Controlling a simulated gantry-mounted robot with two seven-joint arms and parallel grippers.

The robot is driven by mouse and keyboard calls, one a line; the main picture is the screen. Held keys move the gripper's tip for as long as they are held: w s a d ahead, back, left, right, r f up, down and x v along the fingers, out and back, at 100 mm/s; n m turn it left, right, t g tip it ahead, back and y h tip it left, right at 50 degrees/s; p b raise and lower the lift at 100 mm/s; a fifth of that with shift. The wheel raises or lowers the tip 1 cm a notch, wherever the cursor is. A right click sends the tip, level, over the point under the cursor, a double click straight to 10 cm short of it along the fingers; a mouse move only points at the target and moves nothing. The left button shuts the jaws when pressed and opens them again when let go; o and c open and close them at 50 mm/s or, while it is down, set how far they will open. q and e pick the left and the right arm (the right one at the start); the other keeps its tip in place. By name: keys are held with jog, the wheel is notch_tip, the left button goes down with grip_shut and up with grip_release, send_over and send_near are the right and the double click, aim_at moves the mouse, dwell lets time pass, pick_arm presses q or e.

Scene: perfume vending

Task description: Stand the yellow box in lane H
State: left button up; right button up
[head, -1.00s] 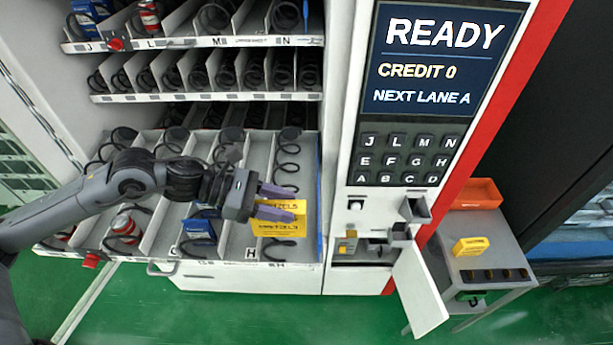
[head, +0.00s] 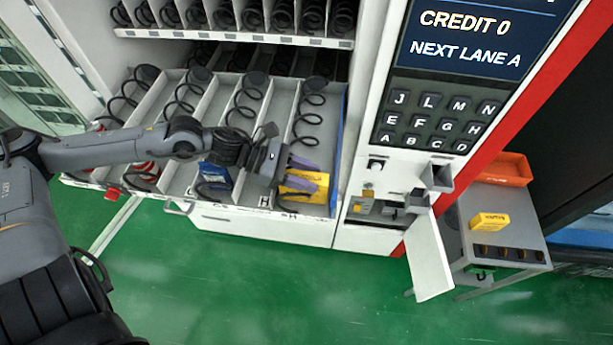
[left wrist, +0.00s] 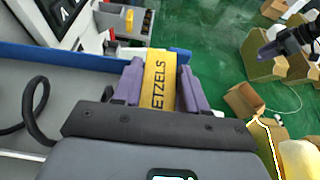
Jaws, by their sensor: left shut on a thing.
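In the left wrist view the box (left wrist: 158,82) shows between both fingers, near the blue side wall. I cannot tell whether its bottom touches the lane floor. A dark gripper with a purple finger, seemingly my right one (left wrist: 268,50), shows at the upper right there; its opening is unclear.
A blue pack (head: 214,180) stands in the lane to the left. Black coils run along the lanes. The open flap (head: 430,258) stands right of the shelf. Cartons lie on the green floor.

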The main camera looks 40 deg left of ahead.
pick_arm(q)
jog(key=shift+f, duration=0.25)
jog(key=o, duration=1.1)
jog(key=shift+r, duration=0.15)
jog(key=shift+s+a+r+p, duration=0.25)
jog(key=shift+a+r+p, duration=0.15)
jog(key=shift+p, duration=0.4)
jog(key=p+v, duration=0.2)
jog(key=v, duration=0.2)
jog(key=shift+p, duration=0.4)
jog(key=shift+b+v, duration=0.4)
jog(key=shift+v, duration=3.05)
